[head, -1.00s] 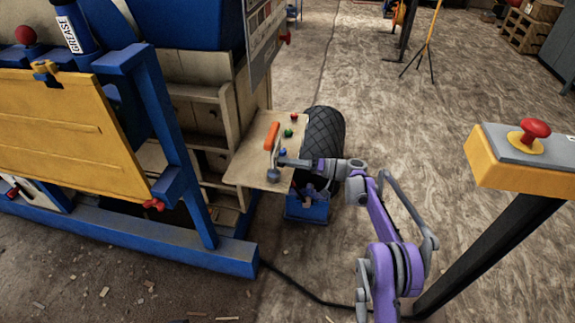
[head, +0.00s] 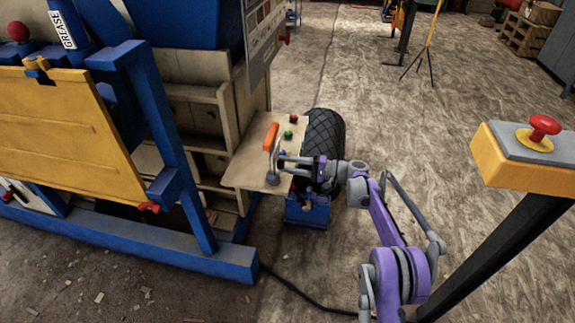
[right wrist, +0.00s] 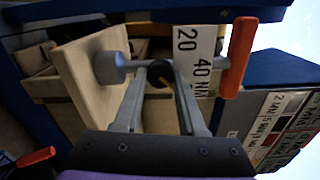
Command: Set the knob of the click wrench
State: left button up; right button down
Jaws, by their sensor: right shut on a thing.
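The click wrench (head: 272,138) has an orange handle, a grey shaft and a round grey head, and it sits at the wooden shelf (head: 243,178). In the right wrist view its orange handle (right wrist: 237,58) is at right and its round head (right wrist: 108,69) at left. A dark round knob (right wrist: 160,76) with a pale mark sits between them, before a white scale plate (right wrist: 192,48) reading 20 and 40 NM. My right gripper (head: 281,167) is at the wrench, its fingertips (right wrist: 158,80) shut on the knob from either side. My left gripper is not in view.
Red (head: 294,118) and green (head: 288,134) knobs stand on the shelf. A black tyre (head: 325,135) and a blue box (head: 306,213) are close behind and below my gripper. A yellow stop-button post (head: 520,170) stands at right. The blue machine frame (head: 150,248) is at left.

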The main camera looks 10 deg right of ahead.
dwell(0.3)
jog(key=shift+c, duration=2.3)
grip_release()
jog(key=p+v, duration=0.1)
jog(key=v, duration=0.9)
jog(key=shift+s+d+p, duration=0.15)
jog(key=shift+d+p, duration=0.2)
jog(key=shift+d, duration=0.05)
jog(key=shift+a+r, duration=0.1)
